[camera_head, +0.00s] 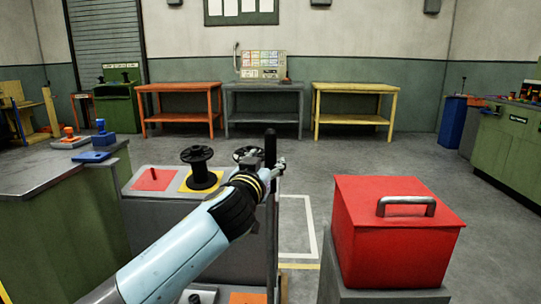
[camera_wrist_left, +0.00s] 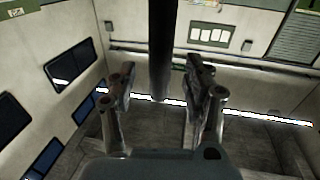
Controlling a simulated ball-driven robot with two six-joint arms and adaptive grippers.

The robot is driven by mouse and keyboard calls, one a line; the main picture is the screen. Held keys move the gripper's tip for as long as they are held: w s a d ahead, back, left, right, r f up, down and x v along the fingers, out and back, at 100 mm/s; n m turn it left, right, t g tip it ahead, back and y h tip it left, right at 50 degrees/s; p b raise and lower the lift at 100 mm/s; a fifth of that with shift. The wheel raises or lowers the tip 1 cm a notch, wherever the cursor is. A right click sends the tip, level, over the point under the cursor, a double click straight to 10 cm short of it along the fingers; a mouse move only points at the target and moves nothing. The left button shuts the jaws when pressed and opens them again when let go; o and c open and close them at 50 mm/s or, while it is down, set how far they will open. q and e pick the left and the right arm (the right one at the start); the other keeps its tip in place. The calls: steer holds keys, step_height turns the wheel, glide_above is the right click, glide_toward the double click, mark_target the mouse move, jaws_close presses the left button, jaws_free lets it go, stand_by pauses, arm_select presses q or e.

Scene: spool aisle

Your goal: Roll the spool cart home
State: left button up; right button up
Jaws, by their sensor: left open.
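The spool cart (camera_head: 160,220) is a grey cart at centre left, with red and yellow pads on top. A dark upright handle (camera_head: 270,146) rises at the cart's right end. My left gripper (camera_head: 277,166) is at this handle. In the left wrist view the dark bar (camera_wrist_left: 162,50) stands between the two spread fingers (camera_wrist_left: 160,82), with gaps on both sides. My right gripper is not in view.
A red box (camera_head: 385,250) with a metal handle sits on a grey stand at right. A white floor outline (camera_head: 313,225) lies between it and the cart. A green-sided counter (camera_head: 60,215) is at left. Orange, grey and yellow tables line the back wall; open floor lies before them.

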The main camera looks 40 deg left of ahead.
mark_target(269, 159)
arm_select(q)
steer(key=shift+x, duration=2.25)
jaws_close()
